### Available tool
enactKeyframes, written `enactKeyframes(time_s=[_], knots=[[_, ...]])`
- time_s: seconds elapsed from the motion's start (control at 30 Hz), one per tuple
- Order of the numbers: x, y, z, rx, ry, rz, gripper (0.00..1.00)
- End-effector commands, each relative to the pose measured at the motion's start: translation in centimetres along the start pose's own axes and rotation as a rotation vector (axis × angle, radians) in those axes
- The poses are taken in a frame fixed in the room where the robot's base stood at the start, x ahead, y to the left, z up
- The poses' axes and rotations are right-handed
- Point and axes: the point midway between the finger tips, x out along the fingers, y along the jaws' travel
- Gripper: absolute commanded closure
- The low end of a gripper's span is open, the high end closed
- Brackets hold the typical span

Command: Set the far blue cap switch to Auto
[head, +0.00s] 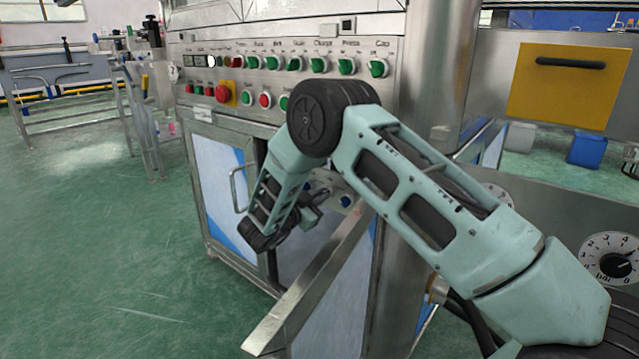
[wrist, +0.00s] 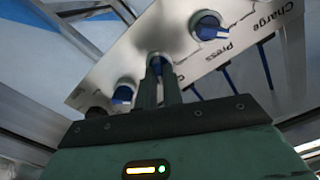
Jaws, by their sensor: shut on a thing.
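In the wrist view a pale panel (wrist: 105,80) carries blue switches in a slanting row. My gripper (wrist: 157,72) is shut on a blue switch (wrist: 155,60) in the row, whose top shows between the fingers. Its label is hidden by my gripper, so I cannot read its name or setting. Another blue switch (wrist: 209,26) is to the upper right, and one more (wrist: 122,93) to the lower left. The words "Charge" and "Press" are readable. In the head view my gripper (head: 316,196) is low at the cabinet, partly hidden by my own arm, with a blue switch (head: 346,202) to its right.
The upper control panel (head: 210,90) has green switches, including one labelled Cap (head: 378,68), and a red emergency button (head: 224,93) on yellow. A metal ledge (head: 300,300) juts out below my forearm. The green floor (head: 110,270) at left is clear.

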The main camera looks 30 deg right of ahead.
Motion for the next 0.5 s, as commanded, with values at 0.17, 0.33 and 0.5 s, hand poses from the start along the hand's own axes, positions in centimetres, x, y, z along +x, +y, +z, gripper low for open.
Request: enactKeyframes(time_s=[0.17, 0.33, 0.5], knots=[[-0.08, -0.38, -0.58, -0.173, -0.004, 0.000, 1.00], [-0.14, -0.40, -0.42, -0.334, -0.005, 0.000, 1.00], [-0.11, -0.41, -0.30, -0.495, -0.004, 0.000, 1.00]])
